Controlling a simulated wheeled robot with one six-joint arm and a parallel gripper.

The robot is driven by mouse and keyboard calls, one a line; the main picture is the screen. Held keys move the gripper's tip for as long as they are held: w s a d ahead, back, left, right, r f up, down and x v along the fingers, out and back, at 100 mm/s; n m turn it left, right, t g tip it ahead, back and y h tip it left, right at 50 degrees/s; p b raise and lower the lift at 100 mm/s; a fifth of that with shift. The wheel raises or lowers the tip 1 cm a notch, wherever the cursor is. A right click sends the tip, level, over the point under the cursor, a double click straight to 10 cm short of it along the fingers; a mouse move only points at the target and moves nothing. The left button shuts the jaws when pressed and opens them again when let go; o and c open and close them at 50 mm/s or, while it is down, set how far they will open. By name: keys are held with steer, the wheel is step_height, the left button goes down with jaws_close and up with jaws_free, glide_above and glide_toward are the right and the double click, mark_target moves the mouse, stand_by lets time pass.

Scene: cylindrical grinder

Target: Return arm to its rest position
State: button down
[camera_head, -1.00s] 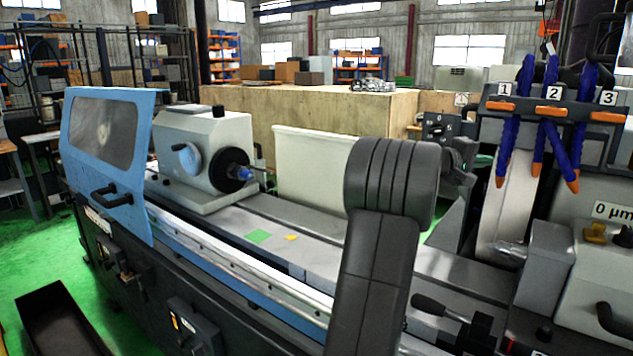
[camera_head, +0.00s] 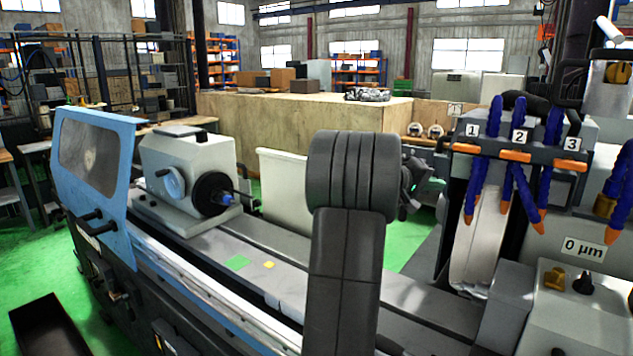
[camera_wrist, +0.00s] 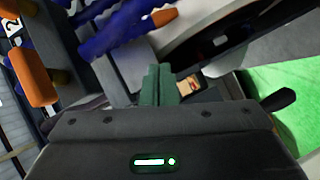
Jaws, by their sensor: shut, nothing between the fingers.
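My gripper shows in the wrist view as two green fingers (camera_wrist: 160,85) pressed together, shut with nothing between them. In the wrist view it is near the orange-tipped blue coolant hoses (camera_wrist: 115,35). In the head view my dark grey arm rises at the centre in front of the grinder bed (camera_head: 215,245). The numbered coolant hoses (camera_head: 515,170) hang in front of the pale grinding wheel (camera_head: 478,240) on the right.
The grey tailstock (camera_head: 190,165) stands on the bed at left, beside the blue door (camera_head: 95,160). A green patch (camera_head: 237,262) and a yellow patch (camera_head: 269,265) lie on the bed. A dark open bin (camera_head: 50,330) is on the floor.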

steer(key=w+b+v, duration=0.2)
steer(key=b+v, duration=0.1)
steer(key=v, duration=0.9)
steer(key=shift+a+r+b, duration=0.25)
steer(key=shift+a+b, duration=0.1)
steer(key=shift+a, duration=0.25)
steer(key=shift+s, duration=0.15)
